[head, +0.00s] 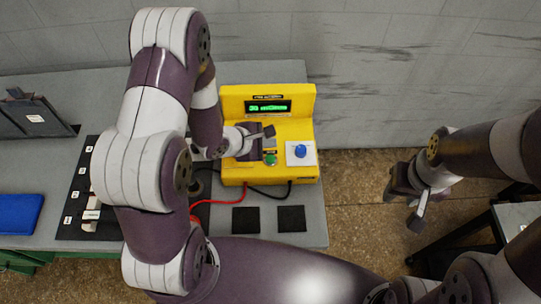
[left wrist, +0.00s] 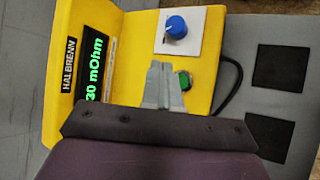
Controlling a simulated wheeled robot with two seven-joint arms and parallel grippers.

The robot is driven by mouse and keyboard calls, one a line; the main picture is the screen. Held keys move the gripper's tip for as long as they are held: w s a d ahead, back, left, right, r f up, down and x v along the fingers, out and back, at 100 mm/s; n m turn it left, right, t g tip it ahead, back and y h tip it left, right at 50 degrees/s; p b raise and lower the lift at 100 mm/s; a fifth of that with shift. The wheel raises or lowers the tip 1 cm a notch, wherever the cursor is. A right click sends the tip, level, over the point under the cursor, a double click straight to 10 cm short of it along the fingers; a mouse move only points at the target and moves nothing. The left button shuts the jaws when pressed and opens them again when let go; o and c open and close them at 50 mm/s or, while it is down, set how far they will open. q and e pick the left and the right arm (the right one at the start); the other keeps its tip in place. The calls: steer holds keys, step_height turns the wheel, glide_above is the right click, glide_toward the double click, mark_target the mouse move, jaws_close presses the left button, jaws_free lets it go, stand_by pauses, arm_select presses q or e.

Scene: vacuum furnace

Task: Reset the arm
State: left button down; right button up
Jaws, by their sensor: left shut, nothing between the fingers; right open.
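My left arm reaches from the bottom over the table, and its gripper (head: 269,132) is over the front of a yellow meter (head: 268,102). In the left wrist view the left gripper (left wrist: 160,72) is shut and empty, its tips close to the meter's green button (left wrist: 184,80). I cannot tell whether they touch it. A blue knob (head: 300,151) sits on a white plate beside the button. The green display (left wrist: 93,82) reads 30 mOhm in the left wrist view. My right gripper (head: 418,218) is open and empty, off the table's right side.
Two black square pads (head: 246,220) lie in front of the meter, near red and black cables. A black numbered strip (head: 76,192), a blue item (head: 19,213) and a dark panel (head: 38,119) are at left. A grey wall (head: 380,80) stands behind. A dark stand (head: 470,235) is below my right arm.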

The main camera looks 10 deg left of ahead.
stand_by(0.6)
arm_select(q)
steer(key=s+f+m, duration=0.1)
steer(key=a+m+g+y, duration=0.1)
steer(key=m, duration=0.1)
steer(key=s+a+f+m, duration=0.1)
steer(key=m, duration=0.1)
steer(key=shift+s+a+f+g+y, duration=0.25)
steer(key=shift+s+f+g+y, duration=0.05)
steer(key=shift+f, duration=0.05)
steer(key=s+a+m+g+y, duration=0.3)
steer(key=s+a+m, duration=0.2)
steer(key=m, duration=0.2)
steer(key=s+d+r+m+g+y+b, duration=0.1)
steer(key=s+r+m, duration=0.4)
steer(key=r, duration=0.5)
steer(key=d+m+b, duration=0.1)
steer(key=m+b, duration=0.1)
steer(key=shift+s+r+m, duration=0.15)
steer(key=shift+r+m, duration=0.15)
steer(key=shift+r, duration=0.1)
steer(key=shift+s+d, duration=0.1)
steer(key=shift+d, duration=0.05)
